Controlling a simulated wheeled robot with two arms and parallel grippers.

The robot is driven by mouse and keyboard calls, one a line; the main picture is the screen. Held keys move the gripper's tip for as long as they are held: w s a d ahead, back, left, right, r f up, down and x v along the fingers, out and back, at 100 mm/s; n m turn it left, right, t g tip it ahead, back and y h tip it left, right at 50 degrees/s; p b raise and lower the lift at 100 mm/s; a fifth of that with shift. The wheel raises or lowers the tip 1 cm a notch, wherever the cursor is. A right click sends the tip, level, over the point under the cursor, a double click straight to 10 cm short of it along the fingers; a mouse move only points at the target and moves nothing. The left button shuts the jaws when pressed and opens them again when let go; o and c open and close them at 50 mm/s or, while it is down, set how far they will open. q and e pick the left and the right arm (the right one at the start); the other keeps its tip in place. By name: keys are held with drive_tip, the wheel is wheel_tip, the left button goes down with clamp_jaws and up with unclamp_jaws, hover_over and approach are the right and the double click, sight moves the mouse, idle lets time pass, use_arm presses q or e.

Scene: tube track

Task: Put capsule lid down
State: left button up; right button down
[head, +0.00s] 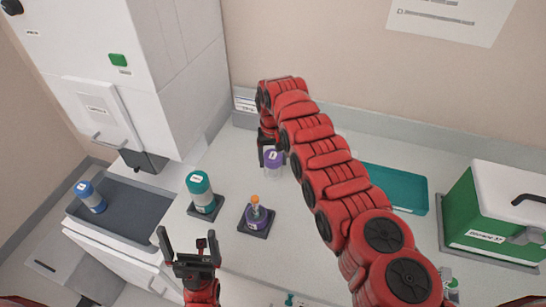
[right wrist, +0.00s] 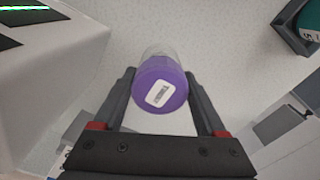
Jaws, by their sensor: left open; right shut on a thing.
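The capsule lid is a clear cylinder with a purple cap and a white label. In the right wrist view the capsule lid (right wrist: 162,85) sits between the fingers of my right gripper (right wrist: 165,95), which is shut on it. In the head view the capsule lid (head: 273,160) is above the counter behind the pads, beside my right gripper (head: 265,148), which is partly hidden by my red arm. The purple capsule base (head: 257,222) stands on a dark square pad with an orange-topped tube upright in it. My left gripper (head: 190,250) is open and empty at the counter's front.
A teal-capped capsule (head: 200,188) stands on another dark pad. A blue-capped capsule (head: 90,197) lies in a grey tray (head: 125,215) at left. A teal tray (head: 398,185) and a green-white box (head: 490,215) are at right.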

drive_tip(key=shift+w+f, duration=0.1)
drive_tip(key=shift+f, duration=0.3)
unclamp_jaws()
drive_tip(key=shift+r, duration=0.45)
wheel_tip(320, 180, up, 7)
drive_tip(key=b, duration=0.3)
wheel_tip(320, 180, up, 4)
drive_tip(key=shift+a+f+p, duration=0.1)
drive_tip(key=shift+p, duration=0.45)
drive_tip(key=shift+r, duration=0.4)
